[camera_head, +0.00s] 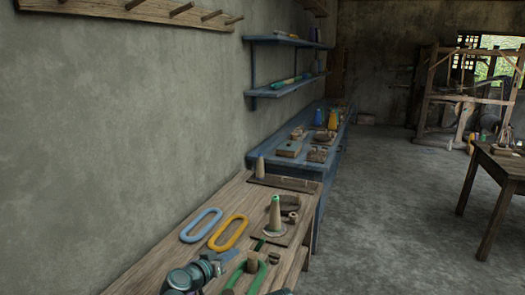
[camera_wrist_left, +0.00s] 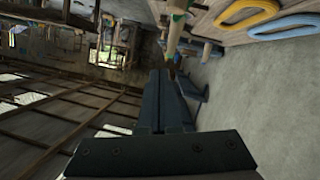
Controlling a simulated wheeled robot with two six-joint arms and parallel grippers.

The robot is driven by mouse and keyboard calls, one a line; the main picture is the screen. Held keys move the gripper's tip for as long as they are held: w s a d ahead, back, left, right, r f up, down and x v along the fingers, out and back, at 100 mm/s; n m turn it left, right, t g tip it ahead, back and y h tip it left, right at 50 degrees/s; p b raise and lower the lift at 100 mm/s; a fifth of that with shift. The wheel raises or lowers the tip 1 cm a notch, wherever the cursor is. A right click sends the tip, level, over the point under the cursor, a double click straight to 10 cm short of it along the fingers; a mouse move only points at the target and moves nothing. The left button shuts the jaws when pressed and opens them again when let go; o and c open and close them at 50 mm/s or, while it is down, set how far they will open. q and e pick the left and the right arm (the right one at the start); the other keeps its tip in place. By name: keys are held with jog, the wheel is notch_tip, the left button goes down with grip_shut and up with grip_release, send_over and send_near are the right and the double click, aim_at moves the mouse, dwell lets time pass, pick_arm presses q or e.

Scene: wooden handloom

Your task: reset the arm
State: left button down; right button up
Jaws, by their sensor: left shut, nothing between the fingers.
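My left arm (camera_head: 188,279) comes in at the bottom of the head view, over the near end of the wooden bench (camera_head: 165,238). My left gripper (camera_head: 228,257) is small and partly lost against the bench there. In the left wrist view, its dark fingers (camera_wrist_left: 170,85) lie together with nothing between them.
A blue ring (camera_head: 201,224), a yellow ring (camera_head: 229,232), a green-topped cone (camera_head: 275,214) and a green forked piece (camera_head: 248,272) sit on the bench near my left gripper. A blue bench (camera_head: 320,183) stands beyond.

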pick_arm(q)
jog(key=s+d+f+m+g+y+p, duration=0.1)
jog(key=s+d+f+g+p, duration=0.1)
jog(key=s+d+g+p, duration=0.4)
jog(key=s+d+f+m+g+y+p, duration=0.1)
jog(key=s+d+f+m+g, duration=0.15)
jog(key=s, duration=0.45)
jog(key=s+a+n+g+y+p, duration=0.2)
jog(key=s+a+g+y+p, duration=0.2)
jog(key=s, duration=0.6)
jog(key=a+y, duration=0.1)
jog(key=y, duration=0.1)
jog(key=shift+s+r+y, duration=0.2)
jog(key=shift+r+y, duration=0.1)
jog(key=shift+r, duration=0.05)
jog(key=shift+d, duration=0.1)
